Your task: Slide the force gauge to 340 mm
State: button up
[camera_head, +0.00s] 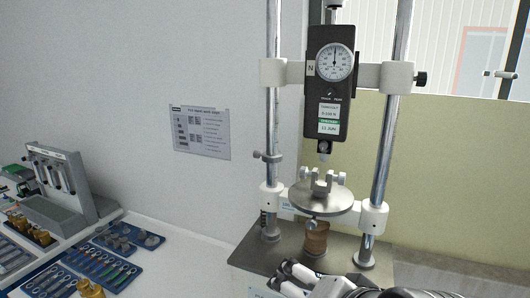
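The force gauge (325,115) is a black box with a round white dial and a green-and-white label. It is mounted upright on a white crossbar (293,73) between two steel columns. A black knob (421,79) sits at the crossbar's right end. The gauge's lower tip hangs above a round metal plate (322,197) with small clamps on it. I cannot read a millimetre scale. My gripper (284,275) is at the bottom, in front of the stand's base and well below the gauge. Its fingers are partly cut off, and nothing held is visible.
The stand's metal base (262,256) is just behind my gripper. Blue trays (108,270) with tools and a grey rack (58,190) stand on the left. A notice (200,132) hangs on the wall. White bench between is clear.

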jog(key=s+d+f+n+g+h, duration=0.1)
jog(key=s+d+f+n+g, duration=0.1)
jog(key=s+d+f+n, duration=0.1)
jog(key=s+d+f+n+g+h+b, duration=0.1)
jog(key=s+d+f+n+g, duration=0.1)
jog(key=s+f, duration=0.3)
jog(key=s+d+n, duration=0.1)
jog(key=s, duration=0.2)
jog(key=shift+d+f+n+h, duration=0.15)
jog(key=shift+d+n+h, duration=0.15)
jog(key=shift+d, duration=0.1)
dwell(1.0)
